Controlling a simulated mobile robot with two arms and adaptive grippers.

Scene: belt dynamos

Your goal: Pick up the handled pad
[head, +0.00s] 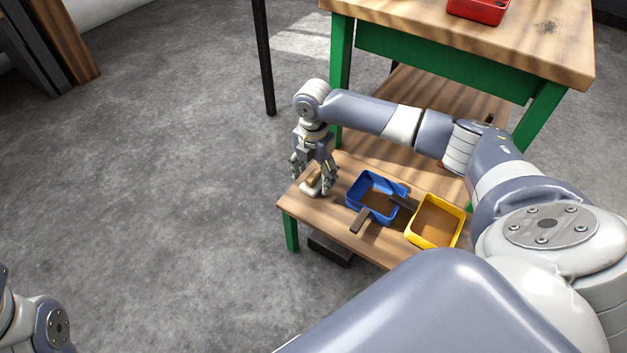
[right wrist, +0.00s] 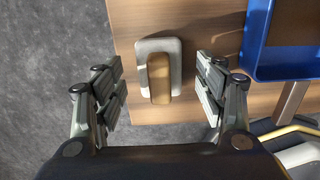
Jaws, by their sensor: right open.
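The handled pad (head: 311,188) lies on the low wooden bench, near its left end. In the right wrist view the handled pad (right wrist: 172,49) shows a pale base with a brown wooden handle on top. My right gripper (head: 315,187) is directly above it, pointing down. In the right wrist view the fingers of my right gripper (right wrist: 160,85) are open, one on each side of the pad, with gaps between. No contact shows. Part of my left arm shows at the lower left of the head view, but its gripper is out of view.
A blue bin (head: 353,205) stands right of the pad, also in the right wrist view (right wrist: 256,40). A yellow bin (head: 433,245) stands further right. A brown bar (head: 360,220) lies before the blue bin. A red bin (head: 478,12) sits on the higher table (head: 420,22).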

